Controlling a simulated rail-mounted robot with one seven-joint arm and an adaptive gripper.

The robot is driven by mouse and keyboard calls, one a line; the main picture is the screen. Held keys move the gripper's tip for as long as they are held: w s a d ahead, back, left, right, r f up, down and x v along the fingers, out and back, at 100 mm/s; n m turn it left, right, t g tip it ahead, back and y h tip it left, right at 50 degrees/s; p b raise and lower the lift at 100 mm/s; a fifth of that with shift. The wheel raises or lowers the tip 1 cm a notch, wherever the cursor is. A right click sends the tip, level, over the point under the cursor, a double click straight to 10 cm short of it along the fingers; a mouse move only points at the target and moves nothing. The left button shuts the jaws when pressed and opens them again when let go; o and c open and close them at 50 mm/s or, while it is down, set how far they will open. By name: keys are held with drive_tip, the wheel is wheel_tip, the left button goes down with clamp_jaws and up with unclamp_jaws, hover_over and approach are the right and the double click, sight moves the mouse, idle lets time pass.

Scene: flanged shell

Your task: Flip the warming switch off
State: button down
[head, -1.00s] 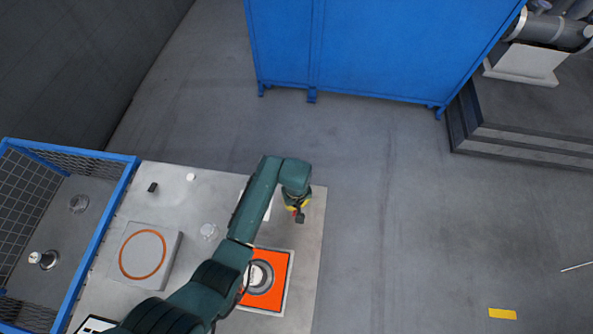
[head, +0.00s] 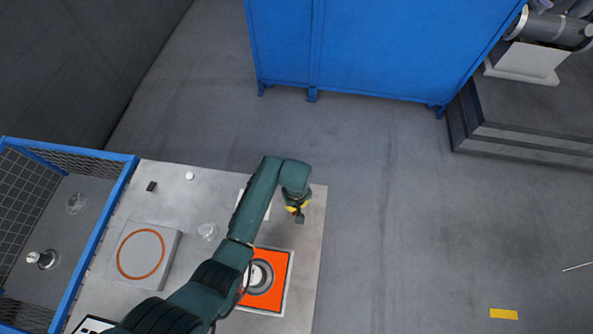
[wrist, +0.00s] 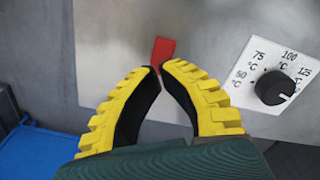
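The warming switch is a small red lever (wrist: 164,50) on a light grey panel (wrist: 215,30) in the wrist view. My gripper (wrist: 161,69) has its yellow-ridged fingers curved together, with the tips at the lower end of the red lever. The tips look closed together; I cannot tell whether they press on the lever. A black dial (wrist: 274,88) with temperature marks is right of the switch. In the head view my gripper (head: 293,208) is at the table's right side, and a small dark piece (head: 300,217) shows at its tip.
On the table (head: 160,207) are an orange square plate (head: 281,262) with a round part, a grey block (head: 165,241) with an orange ring, and small loose items. A blue mesh-sided bin (head: 119,186) stands left.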

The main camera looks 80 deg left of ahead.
drive_tip(key=shift+f+b, duration=0.8)
drive_tip(key=shift+f, duration=0.5)
idle(0.4)
drive_tip(key=shift+r, duration=0.1)
wheel_tip(320, 180, up, 7)
drive_tip(key=p, duration=0.7)
drive_tip(key=shift+p, duration=0.3)
